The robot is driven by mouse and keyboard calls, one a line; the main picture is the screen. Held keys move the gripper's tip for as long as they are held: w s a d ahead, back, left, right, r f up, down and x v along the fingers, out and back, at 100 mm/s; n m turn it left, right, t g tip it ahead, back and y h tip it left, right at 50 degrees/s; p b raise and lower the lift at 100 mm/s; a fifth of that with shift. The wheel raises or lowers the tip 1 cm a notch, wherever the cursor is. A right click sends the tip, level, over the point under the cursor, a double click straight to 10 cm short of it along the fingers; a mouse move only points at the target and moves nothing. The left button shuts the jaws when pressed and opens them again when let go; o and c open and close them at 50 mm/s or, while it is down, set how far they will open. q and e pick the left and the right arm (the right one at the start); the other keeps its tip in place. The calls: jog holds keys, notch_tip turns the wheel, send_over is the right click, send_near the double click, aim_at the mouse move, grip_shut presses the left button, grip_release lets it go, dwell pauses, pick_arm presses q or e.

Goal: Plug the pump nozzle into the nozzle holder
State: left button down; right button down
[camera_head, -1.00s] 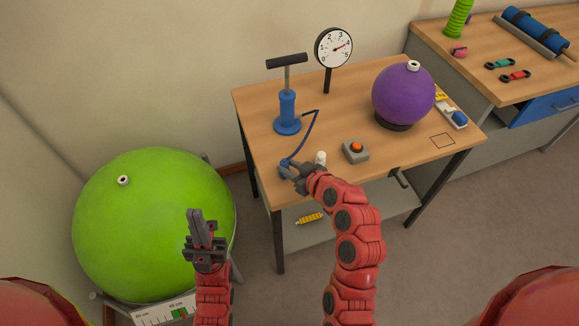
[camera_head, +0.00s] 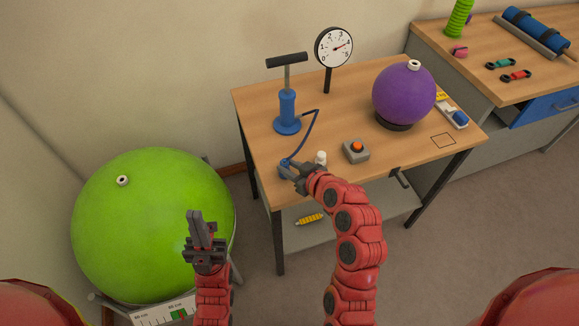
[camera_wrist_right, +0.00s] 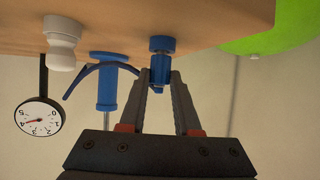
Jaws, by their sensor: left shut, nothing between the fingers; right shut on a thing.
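The blue pump (camera_head: 287,112) with a black T-handle stands on the table. Its dark blue hose (camera_head: 314,127) curves to the near left table edge. My right gripper (camera_head: 288,171) is there, shut on the hose's blue nozzle (camera_wrist_right: 160,74). In the right wrist view, which is upside down, the nozzle is between the fingertips, right at a blue cylindrical piece, apparently the nozzle holder (camera_wrist_right: 162,45), on the table. I cannot tell whether the nozzle is seated in it. My left gripper (camera_head: 200,222) is shut and empty, in front of the green ball.
A green ball (camera_head: 140,220) rests left of the table (camera_head: 258,110). A white knob-like piece (camera_head: 320,157) and an orange-button box (camera_head: 356,150) stand right of my right gripper. A gauge (camera_head: 333,47) and purple ball (camera_head: 402,95) are behind.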

jog(key=shift+f+b, duration=0.4)
jog(key=shift+b, duration=0.4)
dwell(0.8)
jog(key=c, duration=0.5)
grip_release()
jog(key=shift+c, duration=0.2)
jog(key=shift+r, duration=0.1)
jog(key=shift+v, duration=1.35)
jog(key=shift+p+v, duration=1.25)
jog(key=shift+v, duration=0.4)
jog(key=shift+w, duration=0.1)
